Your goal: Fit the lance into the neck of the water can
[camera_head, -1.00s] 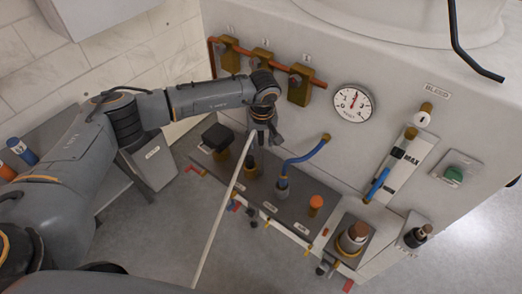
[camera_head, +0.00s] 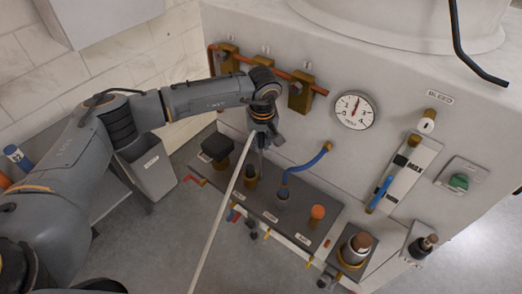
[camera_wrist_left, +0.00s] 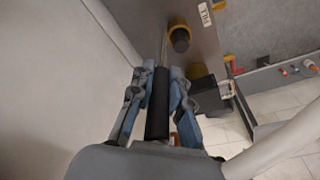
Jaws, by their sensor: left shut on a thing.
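My left gripper (camera_head: 258,142) is above the dark shelf on the front of the white machine. In the left wrist view its fingers (camera_wrist_left: 158,105) are shut on the black grip of the lance (camera_wrist_left: 158,103). A thin metal rod runs from the grip toward the shelf; its tip is hard to make out. A long pale hose (camera_head: 219,218) runs down from the gripper in the head view. A dark neck with a brass collar (camera_head: 250,176) stands on the shelf just below the gripper, apart from it. It also shows in the wrist view (camera_wrist_left: 180,38). I cannot tell whether it is the water can's.
The dark shelf (camera_head: 232,192) also bears a black square-topped fitting (camera_head: 216,147), a blue hose (camera_head: 308,162) and an orange cap (camera_head: 317,212). Brass valves (camera_head: 301,93) and a dial (camera_head: 355,110) are on the machine behind.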

